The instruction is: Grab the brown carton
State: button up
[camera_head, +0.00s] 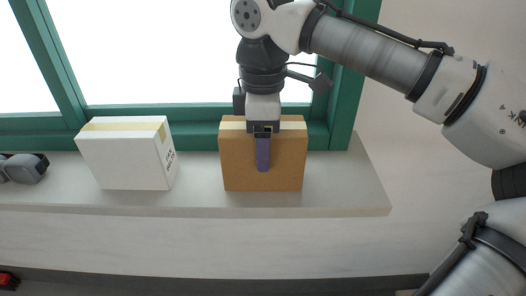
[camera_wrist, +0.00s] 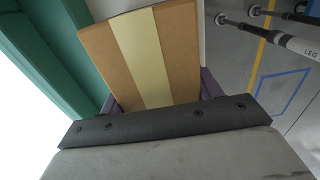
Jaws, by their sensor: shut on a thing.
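The brown carton (camera_head: 285,165) stands upright on a pale window sill, right of the middle of the head view. In the wrist view its top (camera_wrist: 185,50) shows a pale tape strip down the middle. My gripper (camera_head: 263,165) points down over the carton and is shut on it. One purple finger lies against the carton's front face. In the wrist view the purple fingers sit at the carton's two sides; their tips are hidden below its top. I cannot tell whether the carton's base touches the sill.
A white carton (camera_head: 125,158) stands to the left on the sill (camera_head: 340,190), with a clear gap between. A grey and black object (camera_head: 24,168) lies at the far left. The green window frame (camera_head: 200,132) is close behind the cartons. The sill's right end is bare.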

notch_tip(320, 180, up, 28)
jog(key=p, duration=1.5)
